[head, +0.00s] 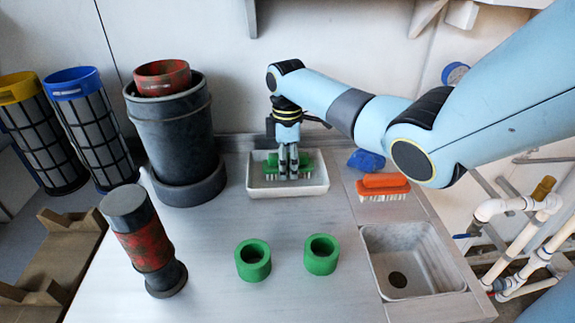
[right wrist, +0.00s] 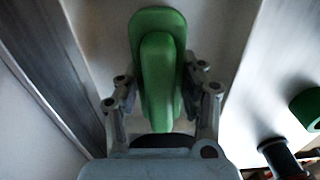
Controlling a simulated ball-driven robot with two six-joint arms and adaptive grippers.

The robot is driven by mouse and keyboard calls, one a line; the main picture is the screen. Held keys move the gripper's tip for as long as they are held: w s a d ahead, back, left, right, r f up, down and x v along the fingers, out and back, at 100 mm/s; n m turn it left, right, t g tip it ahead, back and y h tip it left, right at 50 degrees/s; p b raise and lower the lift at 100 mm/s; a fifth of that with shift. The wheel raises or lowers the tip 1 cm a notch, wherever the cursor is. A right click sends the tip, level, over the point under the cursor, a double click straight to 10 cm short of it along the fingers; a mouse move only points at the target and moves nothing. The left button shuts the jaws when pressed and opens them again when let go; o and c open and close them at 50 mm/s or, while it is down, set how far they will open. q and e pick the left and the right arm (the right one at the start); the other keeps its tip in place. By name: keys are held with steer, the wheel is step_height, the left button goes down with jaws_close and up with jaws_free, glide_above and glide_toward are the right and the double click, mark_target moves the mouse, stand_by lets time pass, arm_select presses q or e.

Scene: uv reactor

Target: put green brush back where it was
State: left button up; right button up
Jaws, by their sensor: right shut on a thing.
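The green brush (head: 272,165) is in the white tray (head: 290,191) at the back middle of the table, its pale bristles pointing down. My right gripper (head: 288,175) reaches straight down from above and is shut on the green brush. In the right wrist view the brush (right wrist: 158,75) lies between the two fingers (right wrist: 160,105). Whether the bristles touch the tray floor is hard to tell. My left gripper is not in view.
An orange brush (head: 384,185) and a blue object (head: 366,160) lie right of the tray, above a sink (head: 412,262). Two green rings (head: 253,260) stand in front. A dark cylinder (head: 172,140) and a red-banded one (head: 145,243) stand left.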

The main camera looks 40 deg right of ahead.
steer(key=shift+f, duration=0.1)
steer(key=o, duration=1.2)
steer(key=shift+r+p, duration=0.55)
steer(key=shift+r, duration=3.35)
